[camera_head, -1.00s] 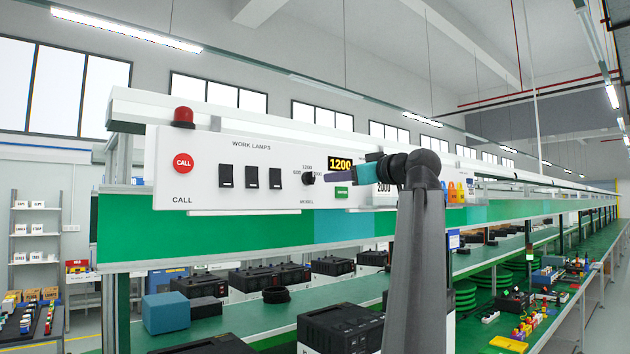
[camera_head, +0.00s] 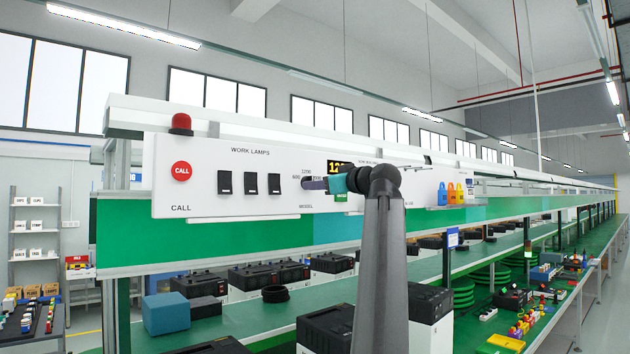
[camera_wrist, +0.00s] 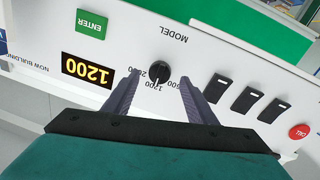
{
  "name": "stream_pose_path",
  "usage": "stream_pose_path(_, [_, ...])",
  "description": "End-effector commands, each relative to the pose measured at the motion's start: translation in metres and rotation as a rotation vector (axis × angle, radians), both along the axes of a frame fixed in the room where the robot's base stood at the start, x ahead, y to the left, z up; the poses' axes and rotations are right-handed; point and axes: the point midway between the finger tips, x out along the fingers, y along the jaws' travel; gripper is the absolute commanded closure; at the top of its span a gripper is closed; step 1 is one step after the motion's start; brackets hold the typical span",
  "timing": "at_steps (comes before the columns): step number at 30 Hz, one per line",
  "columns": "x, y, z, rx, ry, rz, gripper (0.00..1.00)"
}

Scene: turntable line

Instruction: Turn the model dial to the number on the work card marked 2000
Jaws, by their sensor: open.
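The model dial is a black round knob (camera_wrist: 159,72) on the white panel (camera_head: 400,180), labelled MODEL. In the wrist view, upside down, its white mark points towards 1200. My gripper (camera_wrist: 157,82) is open, with one finger on each side of the dial; I cannot tell whether they touch it. In the head view my gripper (camera_head: 312,183) covers the dial. The display (camera_wrist: 88,70) reads 1200 in yellow. The green ENTER button (camera_wrist: 92,24) is beside it. The work card is hidden behind my arm in the head view.
Several black lamp switches (camera_head: 249,183) and a red CALL button (camera_head: 181,171) are left of the dial. A red lamp (camera_head: 181,122) tops the panel. Coloured padlocks (camera_head: 451,194) hang at the right. The green conveyor (camera_head: 210,333) runs below.

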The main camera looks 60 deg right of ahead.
Motion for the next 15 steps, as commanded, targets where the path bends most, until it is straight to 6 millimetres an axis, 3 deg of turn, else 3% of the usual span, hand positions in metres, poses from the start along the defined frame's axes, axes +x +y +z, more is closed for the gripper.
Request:
stream_pose_path(6, [0.024, -0.011, 0.002, 0.000, 0.000, 0.001, 0.48])
stream_pose_path(15, [0.033, -0.015, 0.000, -0.001, 0.000, -0.001, 0.48])
